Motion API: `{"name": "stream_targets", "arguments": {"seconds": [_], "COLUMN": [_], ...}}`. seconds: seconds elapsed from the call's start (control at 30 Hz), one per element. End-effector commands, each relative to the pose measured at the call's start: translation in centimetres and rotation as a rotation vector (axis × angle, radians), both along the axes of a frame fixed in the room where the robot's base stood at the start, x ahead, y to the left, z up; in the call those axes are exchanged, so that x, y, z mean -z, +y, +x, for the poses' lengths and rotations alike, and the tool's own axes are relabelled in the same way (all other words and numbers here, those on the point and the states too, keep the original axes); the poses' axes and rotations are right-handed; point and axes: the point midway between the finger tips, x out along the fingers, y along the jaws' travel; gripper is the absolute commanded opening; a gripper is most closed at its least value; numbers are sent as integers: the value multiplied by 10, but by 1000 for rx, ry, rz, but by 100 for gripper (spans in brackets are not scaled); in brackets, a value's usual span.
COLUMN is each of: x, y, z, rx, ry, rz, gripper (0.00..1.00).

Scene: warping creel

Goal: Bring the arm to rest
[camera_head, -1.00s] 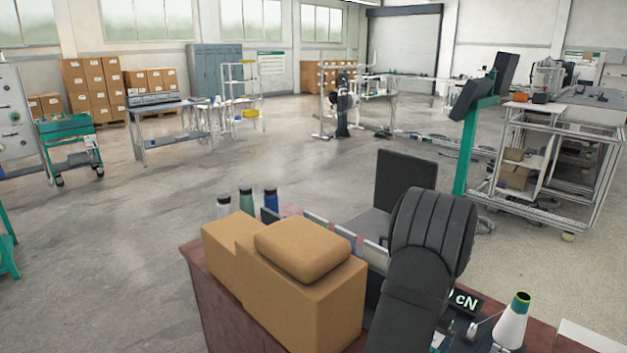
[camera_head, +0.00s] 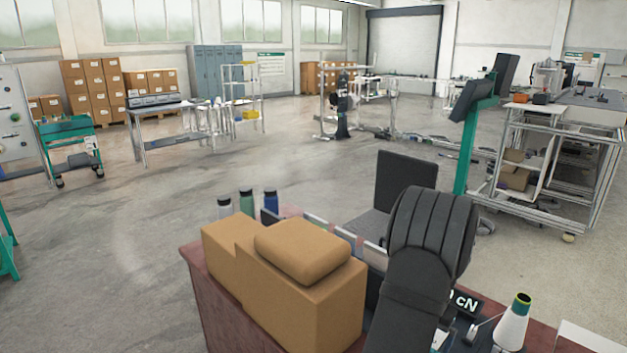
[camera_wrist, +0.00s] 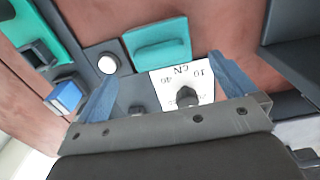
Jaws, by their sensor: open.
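My gripper (camera_wrist: 164,66) shows in the wrist view with its two blue fingers spread apart and nothing between them. Beyond the fingers lies a white dial plate (camera_wrist: 160,84) marked CN, with a dark knob (camera_wrist: 187,96), on a grey panel. A teal block (camera_wrist: 160,43) is just above the plate in the picture. In the camera_head view my dark arm rises over the desk at the right foreground; the gripper itself is hidden there. I cannot tell the exact gap between the fingers and the panel.
Brown boxes (camera_head: 315,300) stand on the reddish desk (camera_head: 205,308) left of my arm. Several bottles or cones (camera_head: 246,201) stand behind them. A black chair (camera_head: 404,183) stands behind the desk.

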Motion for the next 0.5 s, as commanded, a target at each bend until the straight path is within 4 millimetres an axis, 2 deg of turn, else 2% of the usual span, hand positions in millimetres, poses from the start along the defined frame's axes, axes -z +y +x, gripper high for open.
{"name": "stream_targets", "arguments": {"seconds": [0.03,0.33,0.5], "x": [-13,-73,-32], "y": [-1,0,0], "z": [1,1,-1], "rx": [0,0,0], "ry": [-4,-4,4], "rz": [-3,-3,2], "gripper": [100,100,100]}}
